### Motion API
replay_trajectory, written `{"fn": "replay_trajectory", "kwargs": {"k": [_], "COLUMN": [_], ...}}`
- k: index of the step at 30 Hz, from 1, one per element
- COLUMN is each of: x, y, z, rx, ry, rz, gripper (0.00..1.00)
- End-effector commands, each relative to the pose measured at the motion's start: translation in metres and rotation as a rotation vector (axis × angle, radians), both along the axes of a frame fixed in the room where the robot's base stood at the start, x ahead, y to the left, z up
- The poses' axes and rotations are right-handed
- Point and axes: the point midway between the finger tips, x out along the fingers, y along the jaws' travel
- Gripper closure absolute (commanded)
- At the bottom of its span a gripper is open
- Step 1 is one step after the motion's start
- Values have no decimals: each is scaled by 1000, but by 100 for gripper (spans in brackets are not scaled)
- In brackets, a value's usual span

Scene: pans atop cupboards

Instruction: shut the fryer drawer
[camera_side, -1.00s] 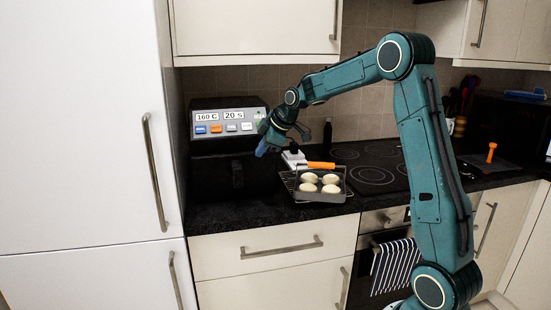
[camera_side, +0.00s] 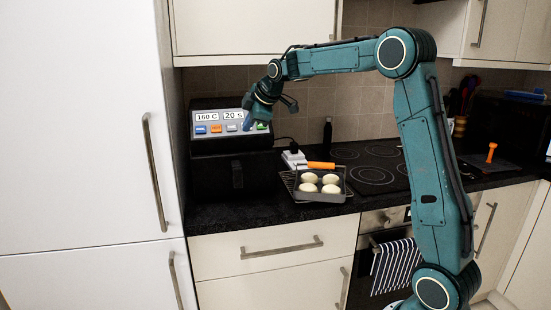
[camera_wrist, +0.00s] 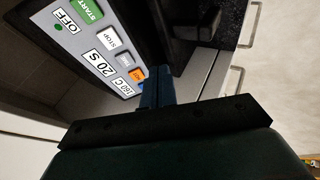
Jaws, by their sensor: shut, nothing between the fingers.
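The black fryer (camera_side: 225,103) stands on the counter beside the tall white cabinet. Its sloped control panel (camera_side: 208,121) reads 160 C and 20 S, and shows in the wrist view (camera_wrist: 97,45) with OFF and a green START button. The fryer drawer (camera_side: 215,178) is the dark front below the panel, with a black handle (camera_side: 237,175). It looks pushed in, but black on black hides any small gap. My gripper (camera_side: 247,125) is shut and empty, with its blue fingertips (camera_wrist: 157,88) in front of the right part of the panel, above the drawer. I cannot tell whether they touch the panel.
A grey basket (camera_side: 320,196) with several pale round pieces and an orange handle (camera_side: 320,165) sits on the counter right of the fryer. The hob (camera_side: 372,175) lies further right.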

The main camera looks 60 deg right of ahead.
Motion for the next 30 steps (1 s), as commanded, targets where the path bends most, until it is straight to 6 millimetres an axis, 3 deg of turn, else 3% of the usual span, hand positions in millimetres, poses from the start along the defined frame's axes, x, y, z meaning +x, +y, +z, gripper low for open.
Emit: {"fn": "replay_trajectory", "kwargs": {"k": [9, 15, 20, 30], "x": [26, 30, 27, 11], "y": [31, 50, 69, 112], "z": [-27, -36, -34, -8], "rx": [-344, -651, -926, -1477], "ry": [22, 79, 150, 333], "rz": [123, 220, 309, 467], "gripper": [100, 100, 100, 100]}}
